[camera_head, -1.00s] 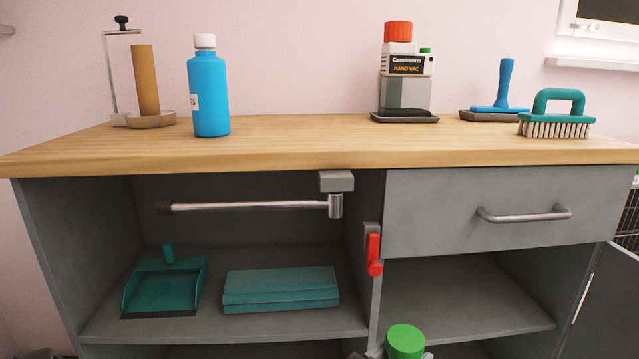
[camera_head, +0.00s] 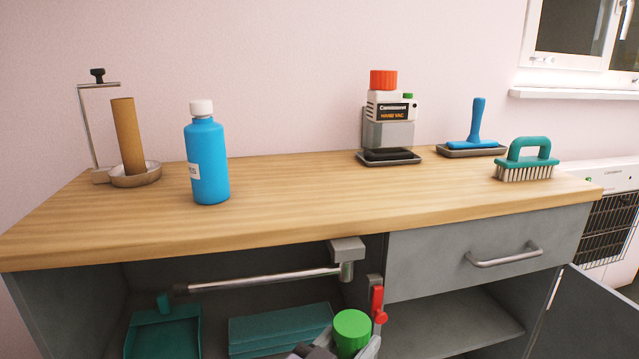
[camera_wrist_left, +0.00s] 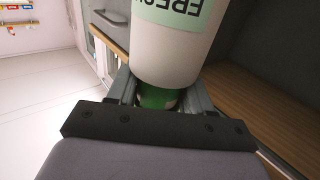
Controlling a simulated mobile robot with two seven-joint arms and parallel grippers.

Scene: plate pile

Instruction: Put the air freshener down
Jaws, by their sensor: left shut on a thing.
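The air freshener shows a green cap (camera_head: 351,330) at the bottom of the head view, in front of the cabinet and below the countertop. In the left wrist view its pale body (camera_wrist_left: 175,50) has a light green label with part of the word "FRESH". My left gripper (camera_wrist_left: 158,97) is shut on it near its green end. In the head view only a small part of my left gripper (camera_head: 318,351) shows at the bottom edge. My right gripper is not in view.
The wooden countertop (camera_head: 290,205) is bare along its front and middle. On it stand a blue bottle (camera_head: 207,165), a roll holder (camera_head: 135,178), a hand vac (camera_head: 388,130), a blue-handled tool (camera_head: 475,128) and a brush (camera_head: 527,160). A red handle (camera_head: 378,305) is beside the cap.

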